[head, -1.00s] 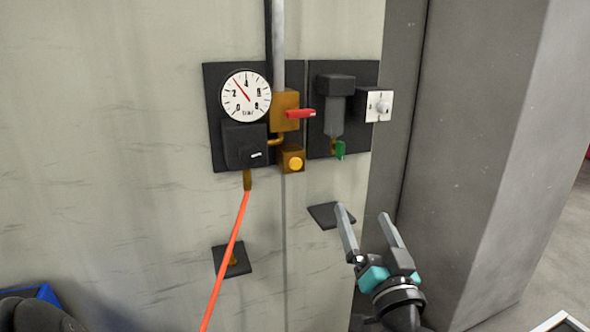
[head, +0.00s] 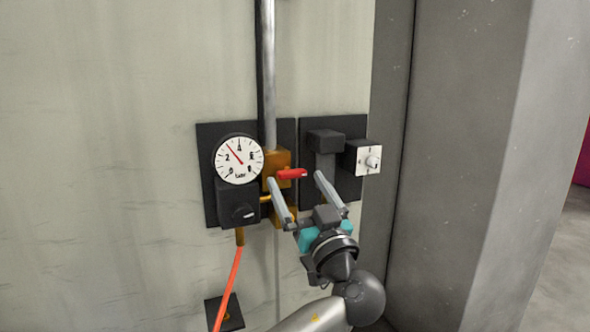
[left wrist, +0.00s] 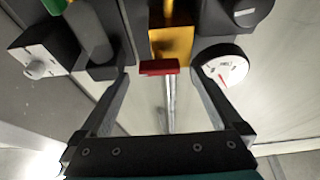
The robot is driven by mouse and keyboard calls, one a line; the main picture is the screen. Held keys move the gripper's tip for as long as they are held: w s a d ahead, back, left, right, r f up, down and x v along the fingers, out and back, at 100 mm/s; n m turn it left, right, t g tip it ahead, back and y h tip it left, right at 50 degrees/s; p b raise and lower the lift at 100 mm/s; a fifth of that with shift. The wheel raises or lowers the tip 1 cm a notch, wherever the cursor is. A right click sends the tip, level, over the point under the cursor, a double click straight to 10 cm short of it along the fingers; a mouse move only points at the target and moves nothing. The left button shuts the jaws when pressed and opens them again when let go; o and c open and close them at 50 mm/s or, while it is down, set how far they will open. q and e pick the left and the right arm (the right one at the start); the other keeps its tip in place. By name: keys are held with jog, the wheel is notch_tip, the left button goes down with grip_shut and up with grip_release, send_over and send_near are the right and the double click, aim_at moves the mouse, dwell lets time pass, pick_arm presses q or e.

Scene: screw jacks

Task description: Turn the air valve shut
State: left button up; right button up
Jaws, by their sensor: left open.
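The air valve has a brass body (head: 276,160) on a vertical metal pipe, with a red lever (head: 291,173) sticking out sideways to the right. My left gripper (head: 296,179) is open, with one finger on either side of the red lever in the head view. In the left wrist view the red lever (left wrist: 159,67) lies across the gap between the two open fingers (left wrist: 160,80), and I see no grip on it. Whether a finger touches it I cannot tell. The round pressure gauge (head: 239,158) left of the valve has its needle between 2 and 4. My right gripper is not in view.
A dark filter unit (head: 325,142) and a white switch plate (head: 368,160) sit right of the valve. An orange hose (head: 228,285) hangs below the regulator (head: 238,208). A grey pillar (head: 450,160) stands to the right. The wall at left is bare.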

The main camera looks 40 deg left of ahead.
aim_at(292, 174)
pick_arm(q)
jog(key=shift+x, duration=1.25)
jog(key=shift+f, duration=0.1)
jog(key=c, duration=1.4)
